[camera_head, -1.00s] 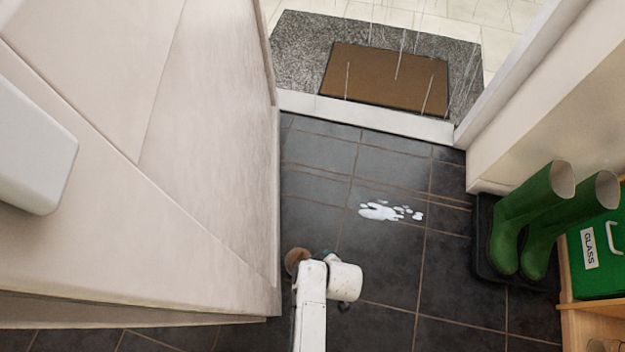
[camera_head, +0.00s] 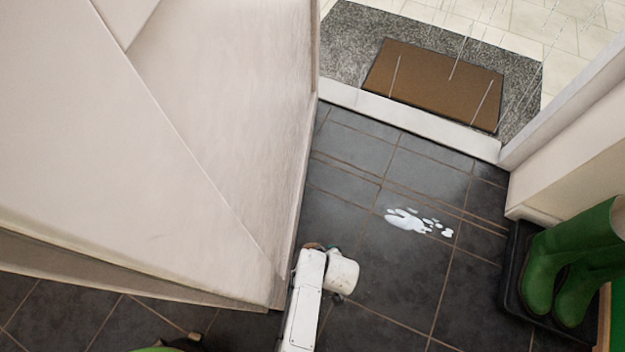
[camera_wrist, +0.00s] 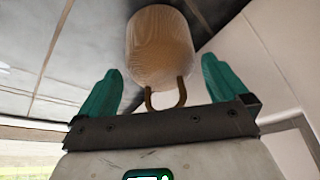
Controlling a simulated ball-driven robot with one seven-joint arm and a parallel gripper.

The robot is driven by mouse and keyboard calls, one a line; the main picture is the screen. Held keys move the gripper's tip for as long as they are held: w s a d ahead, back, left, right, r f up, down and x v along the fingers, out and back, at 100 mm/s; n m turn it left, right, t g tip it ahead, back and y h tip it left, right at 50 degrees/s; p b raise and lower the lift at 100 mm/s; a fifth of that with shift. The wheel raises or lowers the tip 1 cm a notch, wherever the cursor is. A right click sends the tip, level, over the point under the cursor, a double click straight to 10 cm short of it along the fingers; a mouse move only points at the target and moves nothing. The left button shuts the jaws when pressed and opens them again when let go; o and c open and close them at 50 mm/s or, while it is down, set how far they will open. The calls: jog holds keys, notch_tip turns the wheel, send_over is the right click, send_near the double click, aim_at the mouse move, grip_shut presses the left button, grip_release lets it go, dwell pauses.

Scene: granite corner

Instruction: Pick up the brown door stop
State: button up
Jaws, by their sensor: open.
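The brown door stop (camera_wrist: 160,42) is a light wooden cylinder with a brown loop at its near end. In the wrist view it lies between and mostly beyond the two teal fingers of my gripper (camera_wrist: 161,66), with gaps on both sides. The loop is close to the gripper's palm bar. The gripper is open and not closed on it. In the head view only a small brown edge of the door stop (camera_head: 312,246) shows beside the door, the rest hidden behind my white arm. My fingers are mostly hidden there.
The large pale door (camera_head: 230,130) stands close left of my arm. A white puddle (camera_head: 415,222) lies on the dark tiles to the right. Green boots (camera_head: 565,262) stand on a black tray at the right. A brown mat (camera_head: 435,82) lies beyond the threshold (camera_head: 410,120).

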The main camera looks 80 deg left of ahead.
jog(key=b+x, duration=0.1)
jog(key=x, duration=0.2)
jog(key=shift+b, duration=0.4)
jog(key=shift+c, duration=0.2)
jog(key=c, duration=1.5)
jog(key=shift+r, duration=0.15)
